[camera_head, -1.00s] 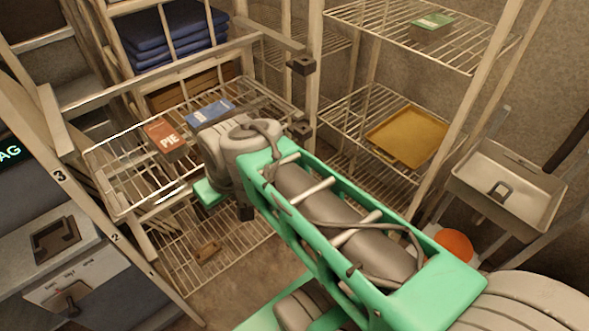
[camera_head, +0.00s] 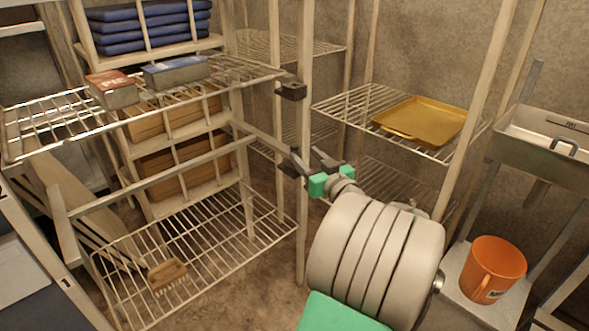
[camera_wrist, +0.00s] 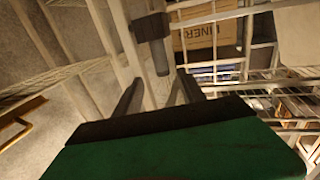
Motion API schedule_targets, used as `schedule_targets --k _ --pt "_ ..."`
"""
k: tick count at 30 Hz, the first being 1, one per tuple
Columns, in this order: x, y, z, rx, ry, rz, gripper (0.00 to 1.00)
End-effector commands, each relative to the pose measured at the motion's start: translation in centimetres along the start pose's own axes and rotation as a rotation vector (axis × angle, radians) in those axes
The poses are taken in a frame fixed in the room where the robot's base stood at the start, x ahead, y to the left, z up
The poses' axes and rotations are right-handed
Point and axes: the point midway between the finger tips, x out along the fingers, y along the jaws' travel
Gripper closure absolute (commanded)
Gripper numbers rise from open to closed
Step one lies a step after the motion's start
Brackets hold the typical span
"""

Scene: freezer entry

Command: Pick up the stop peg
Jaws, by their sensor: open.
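In the wrist view a dark bracket (camera_wrist: 152,27) sits on a pale post, and a short grey rod (camera_wrist: 160,58), which looks like the stop peg, extends from it. My gripper (camera_wrist: 160,82) is open, with its two dark fingers on either side of the rod's near end. I cannot tell how deep the rod lies between them, and no contact shows. In the head view my gripper (camera_head: 308,161) is beside the post, below its upper dark bracket (camera_head: 291,90). The peg is not clear there, being small and close to the fingers.
A wire shelf (camera_head: 50,122) with a pie box (camera_head: 112,88) and a blue box (camera_head: 175,71) is at left. A brush (camera_head: 168,275) lies on the lower rack. A yellow tray (camera_head: 420,120) is on the right shelf. An orange bucket (camera_head: 493,268) stands at lower right.

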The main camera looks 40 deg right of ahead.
Motion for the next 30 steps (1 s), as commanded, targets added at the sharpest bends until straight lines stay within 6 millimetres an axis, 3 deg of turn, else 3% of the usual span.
schedule_targets --k 9,18,30 --pt "5.3 -0.6 0.4 0.001 -0.002 -0.006 0.53" --pt "6.1 -0.5 0.2 0.002 -0.004 -0.002 0.53" --pt "6.1 -0.5 0.2 0.002 -0.004 -0.002 0.86"
